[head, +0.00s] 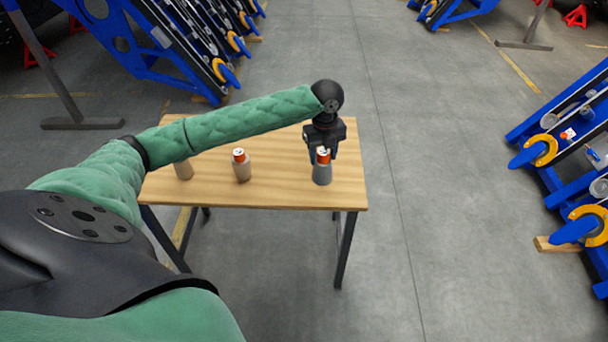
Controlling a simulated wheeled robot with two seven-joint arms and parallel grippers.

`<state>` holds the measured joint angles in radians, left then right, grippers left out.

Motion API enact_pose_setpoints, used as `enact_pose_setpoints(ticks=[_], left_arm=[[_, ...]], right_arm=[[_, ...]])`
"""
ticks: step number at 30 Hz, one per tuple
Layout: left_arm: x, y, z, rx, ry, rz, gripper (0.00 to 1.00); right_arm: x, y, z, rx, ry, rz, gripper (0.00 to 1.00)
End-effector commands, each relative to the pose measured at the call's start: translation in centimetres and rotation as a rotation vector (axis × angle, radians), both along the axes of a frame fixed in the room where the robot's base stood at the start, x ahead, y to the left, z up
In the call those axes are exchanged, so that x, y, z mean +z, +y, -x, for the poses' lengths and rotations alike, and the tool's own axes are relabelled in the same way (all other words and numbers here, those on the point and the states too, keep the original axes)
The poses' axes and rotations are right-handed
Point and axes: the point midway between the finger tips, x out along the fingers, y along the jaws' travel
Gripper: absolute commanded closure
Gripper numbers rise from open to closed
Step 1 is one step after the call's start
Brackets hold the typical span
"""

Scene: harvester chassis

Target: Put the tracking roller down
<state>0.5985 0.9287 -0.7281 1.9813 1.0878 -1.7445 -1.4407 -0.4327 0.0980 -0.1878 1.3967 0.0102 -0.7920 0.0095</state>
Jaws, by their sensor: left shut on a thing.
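The tracking roller (322,174), a grey cylinder with an orange and white top, is upright at the right part of the wooden table (280,195). My left gripper (322,154) points down from above and is shut on its top part. The fingers partly hide the top of the roller. I cannot tell whether the roller's base touches the table or is slightly above it. My right gripper is not in view.
Another roller (242,170) with an orange top stands mid-table. Blue chassis frames with orange parts (541,150) are at the right and back. The grey floor between is clear.

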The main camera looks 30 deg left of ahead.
Motion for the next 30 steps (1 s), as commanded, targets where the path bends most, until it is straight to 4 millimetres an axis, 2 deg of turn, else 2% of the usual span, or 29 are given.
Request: enact_pose_setpoints(ticks=[2, 5, 15, 21, 30], left_arm=[[0.1, 0.6, -0.2, -0.005, 0.004, -0.007, 0.84], [-0.6, 1.9, -0.8, -0.004, 0.006, -0.008, 0.84], [-4.1, 7.0, -3.7, -0.002, 0.004, -0.007, 0.84], [-5.8, 9.4, -5.1, -0.003, 0.004, -0.005, 0.84], [-7.4, 10.4, -5.6, -0.004, 0.004, -0.007, 0.84]], right_arm=[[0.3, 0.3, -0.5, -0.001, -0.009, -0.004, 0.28], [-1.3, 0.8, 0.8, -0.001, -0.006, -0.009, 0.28], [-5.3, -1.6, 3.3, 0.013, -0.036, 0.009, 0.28], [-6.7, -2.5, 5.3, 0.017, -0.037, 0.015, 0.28], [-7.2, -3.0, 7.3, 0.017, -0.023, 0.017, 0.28]])
